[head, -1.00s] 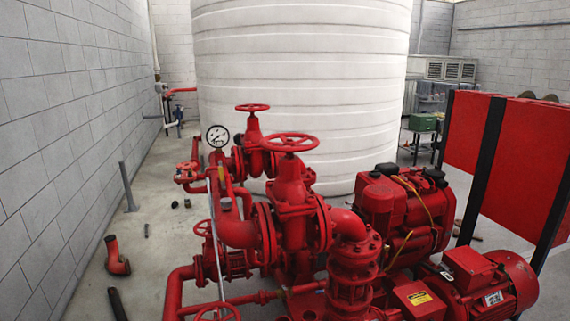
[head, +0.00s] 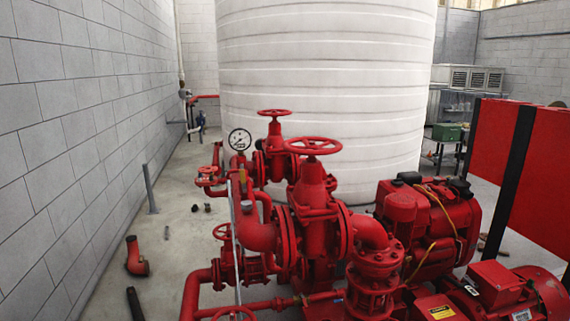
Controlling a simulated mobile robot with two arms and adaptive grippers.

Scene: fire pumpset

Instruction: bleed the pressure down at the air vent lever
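The red pumpset's pipework stands in the middle of the head view, with a large red gate valve (head: 313,205) at its centre. A white-faced pressure gauge (head: 240,139) stands upright on the upper left of the pipework. Below the gauge is a small yellowish part (head: 242,178) on the red pipe; it is too small to tell whether it is the air vent lever. A thin pale upright rod or pipe (head: 234,240) runs down in front of the pipework. Neither of my grippers is in view.
A big white tank (head: 325,75) stands behind the pumpset. A red engine (head: 425,220) and red panels (head: 540,160) stand on the right. A loose red elbow pipe (head: 136,260) and a dark pipe (head: 134,303) lie on the left floor, which is otherwise mostly clear.

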